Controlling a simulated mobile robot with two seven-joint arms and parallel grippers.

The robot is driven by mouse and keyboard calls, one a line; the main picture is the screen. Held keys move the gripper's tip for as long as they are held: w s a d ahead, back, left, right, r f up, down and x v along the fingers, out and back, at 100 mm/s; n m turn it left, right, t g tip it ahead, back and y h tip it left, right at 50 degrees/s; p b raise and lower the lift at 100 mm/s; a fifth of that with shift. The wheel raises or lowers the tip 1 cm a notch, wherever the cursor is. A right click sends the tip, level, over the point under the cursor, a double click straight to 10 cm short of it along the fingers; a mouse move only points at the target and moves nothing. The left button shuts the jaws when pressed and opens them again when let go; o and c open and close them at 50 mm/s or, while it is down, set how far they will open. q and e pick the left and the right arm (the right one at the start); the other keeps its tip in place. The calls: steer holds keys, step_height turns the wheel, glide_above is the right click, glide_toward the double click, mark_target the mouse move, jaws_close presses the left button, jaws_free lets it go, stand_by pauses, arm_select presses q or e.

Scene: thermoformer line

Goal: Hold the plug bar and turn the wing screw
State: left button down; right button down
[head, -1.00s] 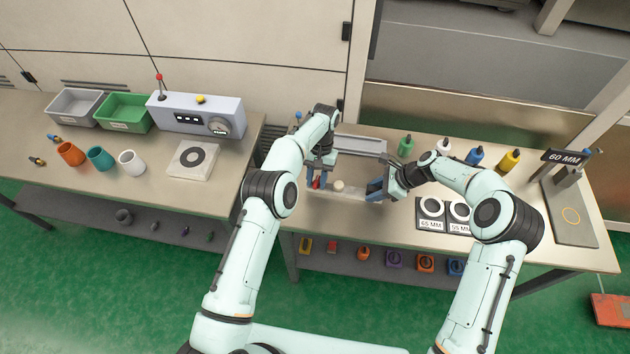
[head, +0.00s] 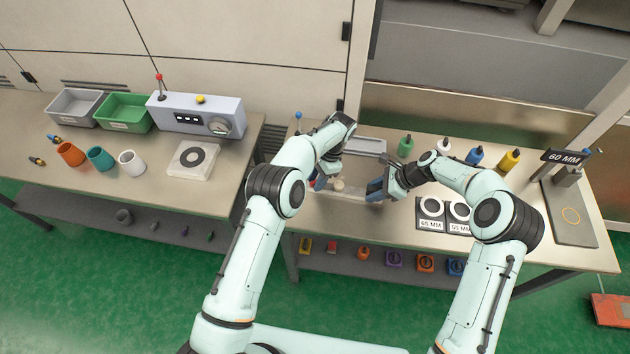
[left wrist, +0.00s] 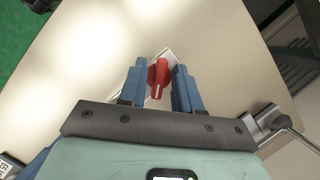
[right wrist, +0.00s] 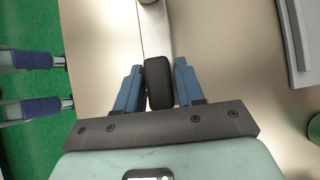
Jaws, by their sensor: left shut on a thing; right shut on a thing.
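The red wing screw (left wrist: 158,78) is between the fingers of my left gripper (left wrist: 160,88) in the left wrist view. The gripper is shut on it. In the head view my left gripper (head: 319,182) is at the left end of the pale plug bar (head: 352,194), mostly covering the screw. My right gripper (right wrist: 159,84) is shut on the black end grip (right wrist: 159,85) of the bar. In the head view my right gripper (head: 375,189) is at the bar's right end. A pale round plug (head: 338,185) stands by the bar between the two grippers.
Bottles, including a green one (head: 405,146), stand behind my right arm. A grey tray-like piece (head: 362,146) lies behind. The bench front is clear.

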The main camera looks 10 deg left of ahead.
arm_select(q)
steer(key=shift+a+m, duration=0.1)
steer(key=shift+m, duration=0.2)
steer(key=shift+m, duration=0.6)
steer(key=c, duration=1.2)
jaws_free()
steer(key=shift+m+t+y, duration=0.3)
steer(key=shift+m+t, duration=0.2)
steer(key=shift+m, duration=0.2)
steer(key=o, duration=0.5)
steer(key=shift+r, duration=0.1)
steer(key=a+v, duration=0.1)
steer(key=v, duration=1.5)
steer(key=shift+s+r, duration=0.15)
steer(key=shift+r, duration=0.4)
